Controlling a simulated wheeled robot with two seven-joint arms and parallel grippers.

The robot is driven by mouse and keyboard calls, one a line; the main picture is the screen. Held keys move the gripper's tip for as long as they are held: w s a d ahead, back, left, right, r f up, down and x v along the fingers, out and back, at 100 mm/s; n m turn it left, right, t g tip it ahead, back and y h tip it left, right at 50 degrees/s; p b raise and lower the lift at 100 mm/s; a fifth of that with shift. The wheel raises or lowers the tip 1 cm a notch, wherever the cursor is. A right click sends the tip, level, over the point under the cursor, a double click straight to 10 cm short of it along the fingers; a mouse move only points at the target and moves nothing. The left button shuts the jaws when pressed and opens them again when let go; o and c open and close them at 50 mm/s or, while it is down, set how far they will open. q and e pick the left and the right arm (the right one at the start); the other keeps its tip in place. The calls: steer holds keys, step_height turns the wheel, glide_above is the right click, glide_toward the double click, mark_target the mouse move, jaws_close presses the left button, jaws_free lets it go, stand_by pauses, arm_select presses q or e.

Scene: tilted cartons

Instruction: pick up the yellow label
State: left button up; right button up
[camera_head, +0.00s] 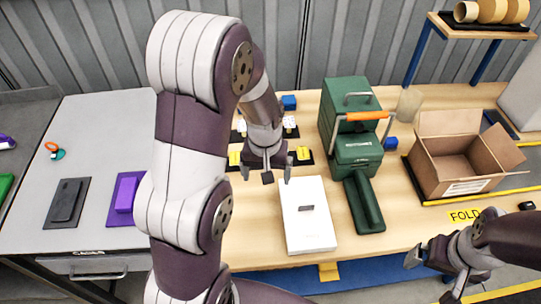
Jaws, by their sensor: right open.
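Two small yellow labels lie on dark pads at the back of the wooden bench, one on the left (235,158) and one on the right (303,154). My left gripper (266,173) hangs between them, above the bench, pointing down. Its fingers stand apart, with no object visible between them. My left arm hides part of the bench around the labels. My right gripper (431,278) is open and empty at the bench's front edge, at lower right, far from the labels.
A white box (308,232) lies in front of the labels. A green machine (347,130) with an orange handle stands right of them. An open carton (465,165) sits further right. A grey table (90,150) at left holds a purple block (127,193).

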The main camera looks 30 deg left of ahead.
arm_select(q)
steer(key=w+a+f+n, duration=0.3)
steer(key=w+a+n, duration=0.3)
steer(key=w+n, duration=0.35)
steer(key=w+a+f+n, duration=0.4)
steer(key=w+a+n, duration=0.3)
steer(key=w+n, duration=0.3)
steer(key=shift+n, duration=0.55)
steer(key=f+b, duration=0.4)
steer(key=b, duration=0.1)
steer(key=f+b, duration=0.2)
steer(key=f, duration=0.1)
steer(key=shift+s+d, duration=0.3)
steer(key=shift+d, duration=0.05)
steer(key=shift+a+f, duration=0.1)
steer(key=shift+f, duration=0.15)
step_height(320, 180, down, 4)
steer(key=shift+w+a+r+p, duration=0.1)
steer(key=shift+r+p, duration=0.05)
steer(key=shift+p, duration=0.65)
steer(key=shift+f, duration=0.3)
steer(key=shift+f+b, duration=0.25)
steer(key=shift+b, duration=0.05)
